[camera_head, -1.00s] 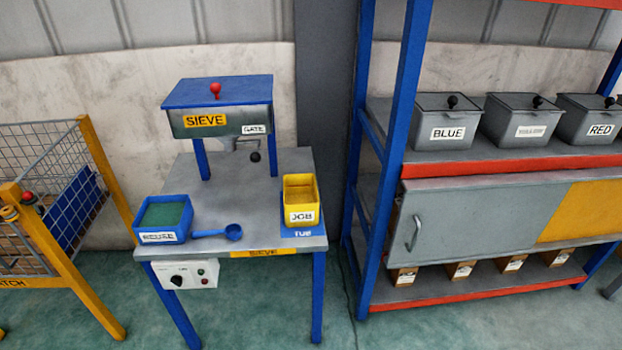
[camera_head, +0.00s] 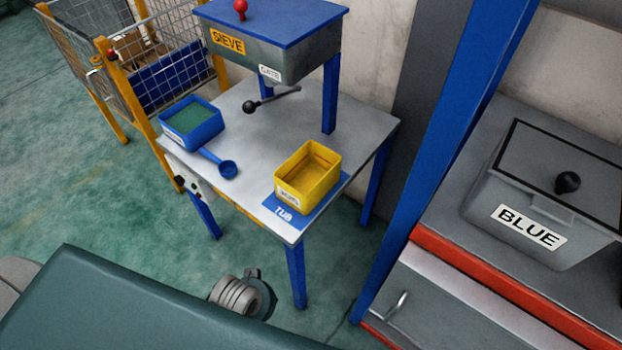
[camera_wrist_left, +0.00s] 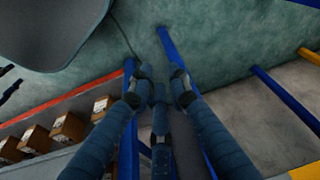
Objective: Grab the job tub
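The job tub (camera_head: 307,178) is an open yellow box in the head view, standing upright on a blue mat marked TUB (camera_head: 284,217) near the right corner of the grey sieve table (camera_head: 247,198). Nothing holds it, and it looks empty. My left gripper (camera_wrist_left: 160,84) shows in the left wrist view with three dark blue fingers, tips apart and nothing between them. It points towards the green floor and blue legs. A grey ringed part of my arm (camera_head: 237,297) shows below the table in the head view, apart from the tub. My right gripper is not in view.
The sieve box (camera_head: 268,58) with its black-knobbed gate lever stands behind the tub. A blue rack post (camera_head: 440,140) and the BLUE bin (camera_head: 540,215) are on the right. Small cardboard boxes (camera_wrist_left: 68,130) show below.

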